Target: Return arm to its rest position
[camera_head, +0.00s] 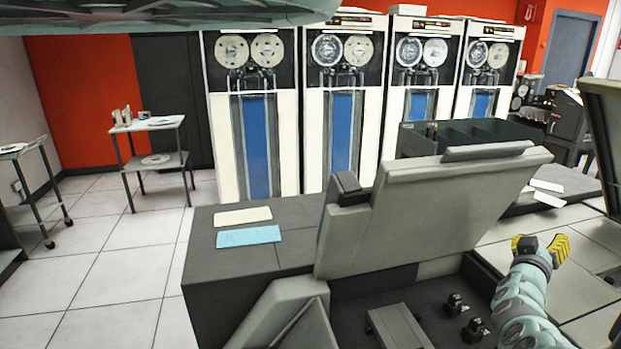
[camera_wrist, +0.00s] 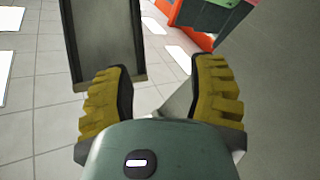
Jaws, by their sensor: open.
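My gripper (camera_head: 541,249) is at the lower right of the head view, with yellow padded fingertips at the end of my pale teal arm. In the wrist view my gripper (camera_wrist: 162,100) shows its two yellow fingers spread apart with nothing between them. It is open and empty. In the head view it is to the right of a large grey tilted panel (camera_head: 420,215) and appears apart from it. A cream card (camera_head: 243,216) and a light blue card (camera_head: 248,236) lie flat on a dark desk surface (camera_head: 215,265) left of the panel, far from my gripper.
Several tape cabinets (camera_head: 255,110) stand along the back. A dark open bin (camera_head: 470,133) sits behind the panel. White cards (camera_head: 546,186) lie at the right. A small cart (camera_head: 150,125) stands at the left on tiled floor (camera_head: 120,250), which has free room.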

